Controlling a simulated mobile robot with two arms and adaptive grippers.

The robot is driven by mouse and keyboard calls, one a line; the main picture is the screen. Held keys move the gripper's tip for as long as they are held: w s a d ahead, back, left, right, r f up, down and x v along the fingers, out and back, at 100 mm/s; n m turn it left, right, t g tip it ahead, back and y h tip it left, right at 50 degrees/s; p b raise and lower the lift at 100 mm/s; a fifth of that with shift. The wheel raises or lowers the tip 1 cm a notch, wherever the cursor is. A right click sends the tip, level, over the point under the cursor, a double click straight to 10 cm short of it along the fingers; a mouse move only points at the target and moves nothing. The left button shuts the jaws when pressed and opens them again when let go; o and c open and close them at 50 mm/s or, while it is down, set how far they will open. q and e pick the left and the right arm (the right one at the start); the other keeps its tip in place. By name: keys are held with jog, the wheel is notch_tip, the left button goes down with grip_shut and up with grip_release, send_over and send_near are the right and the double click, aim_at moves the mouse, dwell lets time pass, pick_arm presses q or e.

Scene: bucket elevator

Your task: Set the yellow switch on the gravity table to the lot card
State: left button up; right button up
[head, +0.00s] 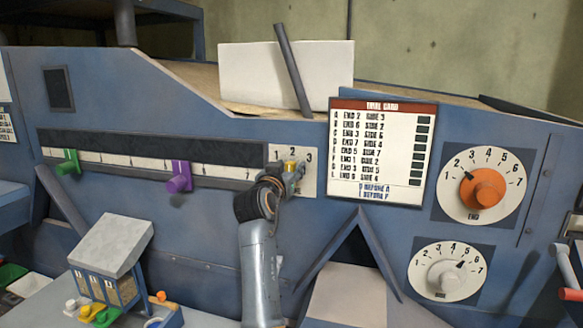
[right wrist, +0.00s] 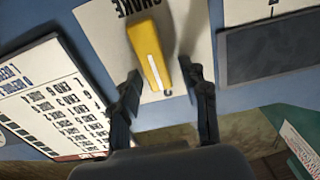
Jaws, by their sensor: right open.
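The yellow switch (head: 293,169) sits on a white plate marked 1, 2, 3 on the blue gravity table (head: 215,235). In the right wrist view the yellow switch (right wrist: 147,52) stands out from a plate lettered SHAKE, with a white stripe along its handle. My right gripper (head: 287,181) is at the switch and partly covers it. In the wrist view its fingers (right wrist: 164,90) are apart, on either side of the handle's lower end; I see no clear contact. I cannot tell which number it points to. A printed card (head: 376,155) hangs right of the switch. My left gripper is not in view.
An orange END dial (head: 484,189) and a grey dial (head: 446,277) are at the right. Green (head: 66,162) and purple (head: 178,178) sliders sit on the left scale. A grey-lidded sample box (head: 111,247) stands at the lower left.

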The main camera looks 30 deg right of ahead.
jog(key=shift+s+a+r, duration=0.15)
jog(key=shift+a, duration=0.1)
jog(key=shift+c, duration=0.7)
grip_shut()
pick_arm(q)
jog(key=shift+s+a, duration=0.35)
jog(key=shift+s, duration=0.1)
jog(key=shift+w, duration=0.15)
pick_arm(e)
jog(key=shift+n, duration=0.9)
jog(key=shift+w+a+n+p, duration=0.15)
jog(key=shift+w+n+p, duration=0.15)
jog(key=shift+n, duration=0.5)
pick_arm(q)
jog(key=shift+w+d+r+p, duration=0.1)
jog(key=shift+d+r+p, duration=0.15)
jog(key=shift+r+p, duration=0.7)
pick_arm(e)
jog(key=shift+w+a+f+n, duration=0.1)
jog(key=shift+w+a+n, duration=0.05)
jog(key=shift+n, duration=0.8)
jog(key=shift+w+a+f+n, duration=0.1)
jog(key=shift+f+n, duration=0.05)
jog(key=shift+n, duration=0.75)
jog(key=shift+w+a+f+n, duration=0.1)
jog(key=shift+w+a+n, duration=0.05)
jog(key=shift+n, duration=0.8)
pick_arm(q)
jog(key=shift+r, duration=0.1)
